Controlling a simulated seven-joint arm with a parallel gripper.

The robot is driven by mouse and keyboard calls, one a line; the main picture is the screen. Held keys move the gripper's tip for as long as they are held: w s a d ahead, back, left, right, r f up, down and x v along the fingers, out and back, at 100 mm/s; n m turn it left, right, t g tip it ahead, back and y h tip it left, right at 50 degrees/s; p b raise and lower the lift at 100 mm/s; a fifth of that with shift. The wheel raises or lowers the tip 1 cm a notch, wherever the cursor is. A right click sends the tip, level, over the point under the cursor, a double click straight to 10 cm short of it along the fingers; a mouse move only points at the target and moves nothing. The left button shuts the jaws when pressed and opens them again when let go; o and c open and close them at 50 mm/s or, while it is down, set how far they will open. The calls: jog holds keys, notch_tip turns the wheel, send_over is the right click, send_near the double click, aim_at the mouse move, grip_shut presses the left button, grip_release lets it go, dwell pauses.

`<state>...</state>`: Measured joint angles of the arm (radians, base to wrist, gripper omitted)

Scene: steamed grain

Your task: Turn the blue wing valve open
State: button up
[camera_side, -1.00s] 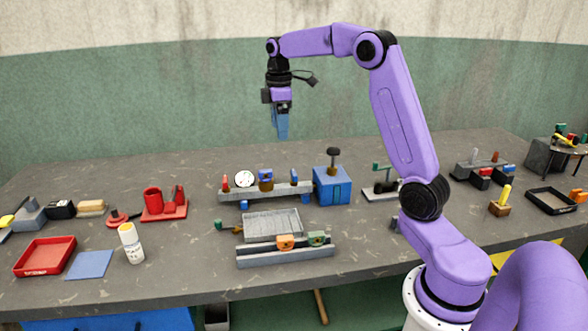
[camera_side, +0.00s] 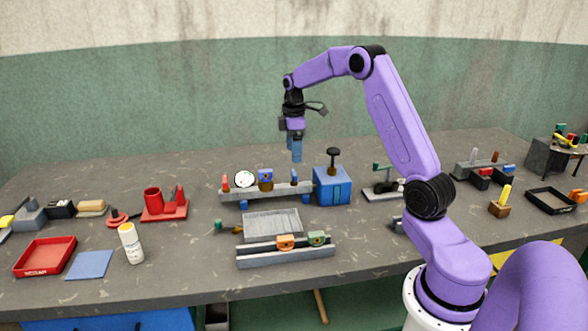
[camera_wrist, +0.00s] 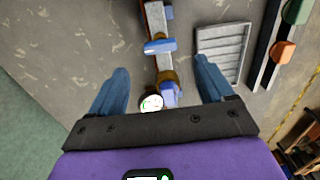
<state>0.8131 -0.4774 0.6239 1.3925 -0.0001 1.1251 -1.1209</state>
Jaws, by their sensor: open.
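A grey pipe rig (camera_side: 278,192) stands mid-table. On it, a blue piece (camera_side: 265,175) sits on a brass-coloured body beside a round white gauge (camera_side: 244,179); this blue piece (camera_wrist: 170,94) also shows in the wrist view. A thin upright blue plate (camera_side: 294,177) stands near the rig's right end and looks like a flat blue bar (camera_wrist: 160,46) in the wrist view. I cannot tell for certain which is the wing valve. My gripper (camera_side: 297,159) is open and empty, above the rig's right part. In the wrist view its fingers (camera_wrist: 162,90) lie either side of the rig, apart from it.
A blue box (camera_side: 333,187) with a black knob on top stands right of the rig. A grey ribbed tray (camera_side: 272,224) and a rail with orange and green blocks (camera_side: 286,255) lie in front. Red fixtures (camera_side: 165,205) stand to the left. The table behind the rig is clear.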

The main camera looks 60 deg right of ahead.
aim_at(294, 172)
notch_tip(294, 172, down, 7)
jog(key=shift+f, duration=0.1)
dwell(0.4)
jog(key=c, duration=1)
